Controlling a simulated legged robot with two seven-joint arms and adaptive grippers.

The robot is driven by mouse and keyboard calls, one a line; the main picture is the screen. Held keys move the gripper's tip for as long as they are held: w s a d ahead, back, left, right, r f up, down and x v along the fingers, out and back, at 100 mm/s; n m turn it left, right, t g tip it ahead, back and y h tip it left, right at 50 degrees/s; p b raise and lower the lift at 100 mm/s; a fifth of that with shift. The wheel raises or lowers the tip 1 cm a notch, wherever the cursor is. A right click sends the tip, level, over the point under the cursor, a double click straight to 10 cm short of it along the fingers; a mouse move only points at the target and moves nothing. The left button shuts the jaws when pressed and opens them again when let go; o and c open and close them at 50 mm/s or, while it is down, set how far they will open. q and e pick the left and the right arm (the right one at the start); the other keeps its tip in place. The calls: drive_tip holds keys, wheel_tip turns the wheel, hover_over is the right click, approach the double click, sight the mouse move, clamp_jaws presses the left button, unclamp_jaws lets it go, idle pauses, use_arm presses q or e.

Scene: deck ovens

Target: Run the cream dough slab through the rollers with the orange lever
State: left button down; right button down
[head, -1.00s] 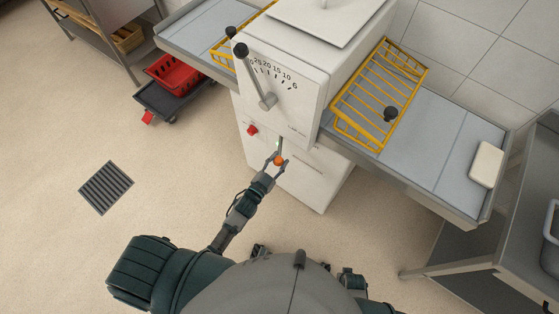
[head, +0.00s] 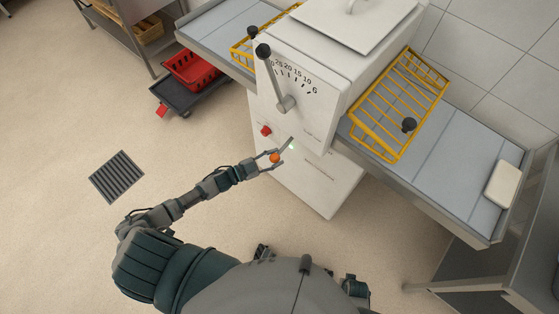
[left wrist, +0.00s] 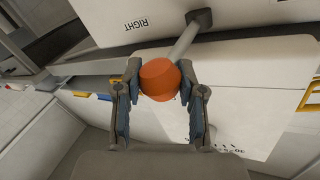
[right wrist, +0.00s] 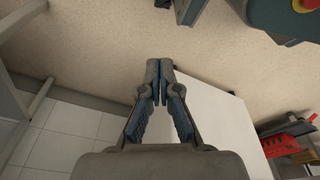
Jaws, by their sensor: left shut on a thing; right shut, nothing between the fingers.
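The cream dough slab (head: 503,184) lies flat at the outer end of the right belt (head: 452,160). The white roller machine (head: 322,190) stands between two belts. The lever's orange knob (head: 275,158) is on the machine's front, its shaft slanting down and left. My left gripper (head: 273,160) is shut on this knob. In the left wrist view the knob (left wrist: 159,79) sits between both fingers (left wrist: 160,85), and the word RIGHT shows on the machine beside the shaft. My right gripper (right wrist: 163,92) is shut and empty in the right wrist view, apart from the slab.
A yellow wire guard (head: 402,105) covers the right belt beside the machine; another (head: 247,50) is on the left. A black-knobbed thickness handle (head: 272,75) and red button (head: 266,131) are on the front. A steel table (head: 470,285) stands lower right.

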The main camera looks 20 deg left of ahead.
use_arm(q)
drive_tip(key=shift+w+a+r+m+g+h, duration=0.3)
drive_tip(key=shift+r+g+h, duration=0.1)
drive_tip(key=shift+h, duration=0.2)
use_arm(e)
drive_tip(key=shift+w+r, duration=0.25)
drive_tip(key=shift+r, duration=0.2)
drive_tip(key=shift+w+r, duration=0.2)
drive_tip(key=shift+r, duration=0.25)
use_arm(q)
drive_tip(key=shift+r, duration=0.1)
drive_tip(key=c, duration=0.7)
unclamp_jaws()
drive_tip(key=shift+d, duration=0.15)
use_arm(e)
drive_tip(key=shift+d, duration=0.1)
use_arm(q)
drive_tip(key=shift+f, duration=0.2)
use_arm(e)
drive_tip(key=shift+f, duration=0.1)
use_arm(q)
drive_tip(key=shift+s+a+f, duration=0.15)
drive_tip(key=shift+s+a, duration=0.2)
drive_tip(key=shift+a, duration=0.05)
drive_tip(key=v, duration=1.1)
drive_tip(key=shift+d+r, duration=0.1)
drive_tip(key=shift+r, duration=0.1)
